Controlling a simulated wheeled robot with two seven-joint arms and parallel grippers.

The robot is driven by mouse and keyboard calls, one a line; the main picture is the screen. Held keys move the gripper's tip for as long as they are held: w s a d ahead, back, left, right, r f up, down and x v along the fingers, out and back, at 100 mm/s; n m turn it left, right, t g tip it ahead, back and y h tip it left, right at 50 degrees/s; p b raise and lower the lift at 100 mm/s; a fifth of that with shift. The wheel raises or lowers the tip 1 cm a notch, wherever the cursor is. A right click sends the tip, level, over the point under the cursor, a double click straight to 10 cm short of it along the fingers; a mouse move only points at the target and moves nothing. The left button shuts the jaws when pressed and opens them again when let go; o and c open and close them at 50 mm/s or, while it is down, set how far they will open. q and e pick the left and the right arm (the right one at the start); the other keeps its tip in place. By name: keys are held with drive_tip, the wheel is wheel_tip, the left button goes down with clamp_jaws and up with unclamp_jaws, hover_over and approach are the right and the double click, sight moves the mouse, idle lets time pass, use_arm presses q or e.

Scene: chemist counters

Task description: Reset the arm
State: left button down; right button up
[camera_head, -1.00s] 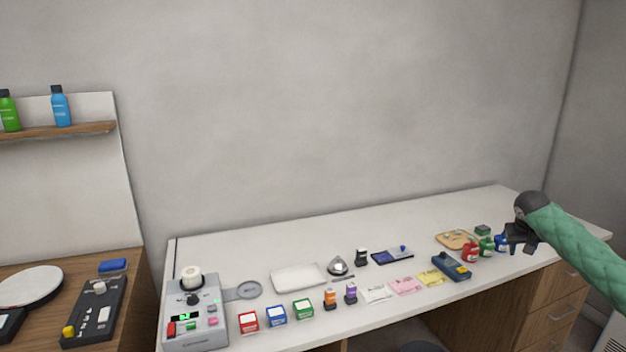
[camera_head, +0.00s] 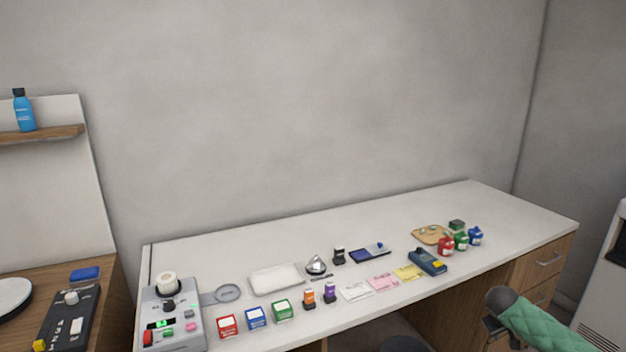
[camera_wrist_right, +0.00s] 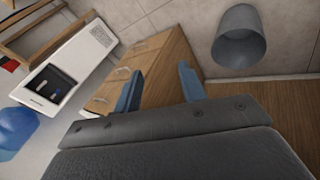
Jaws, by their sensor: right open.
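My right arm, in a green quilted sleeve, comes in from the lower right in the head view. My right gripper (camera_head: 492,328) hangs low in front of the counter's drawer end, clear of the counter top. In the right wrist view its two blue fingers (camera_wrist_right: 160,92) stand wide apart with nothing between them. My left gripper is not in view.
A white counter (camera_head: 400,213) carries a grey machine (camera_head: 187,325), small boxes, a white tray (camera_head: 275,279), paper slips and red, green and blue jars (camera_head: 461,241). Drawers (camera_head: 545,262) are at its right end. The wrist view shows a grey bin (camera_wrist_right: 240,40) on the floor.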

drive_tip(key=s+a+f+n, duration=0.15)
drive_tip(key=s+f, duration=0.45)
drive_tip(key=s, duration=0.6)
drive_tip(key=s+f+n+h, duration=0.1)
drive_tip(key=s+f+n, duration=0.2)
drive_tip(key=s+f, duration=0.65)
drive_tip(key=s+a+f+n, duration=0.1)
drive_tip(key=s+f+n, duration=0.25)
drive_tip(key=s, duration=1.05)
drive_tip(key=s+a+f+m+g+y, duration=0.1)
drive_tip(key=s+a+f+m+y, duration=0.3)
drive_tip(key=a, duration=0.6)
drive_tip(key=s+a+f+g+h, duration=0.1)
drive_tip(key=s+a+f, duration=0.1)
drive_tip(key=a+f, duration=0.6)
drive_tip(key=s+a+m+y, duration=0.1)
drive_tip(key=a+y, duration=0.3)
drive_tip(key=a, duration=2.2)
drive_tip(key=shift+s+a+m, duration=0.15)
drive_tip(key=shift+a+m, duration=0.05)
drive_tip(key=shift+m, duration=0.6)
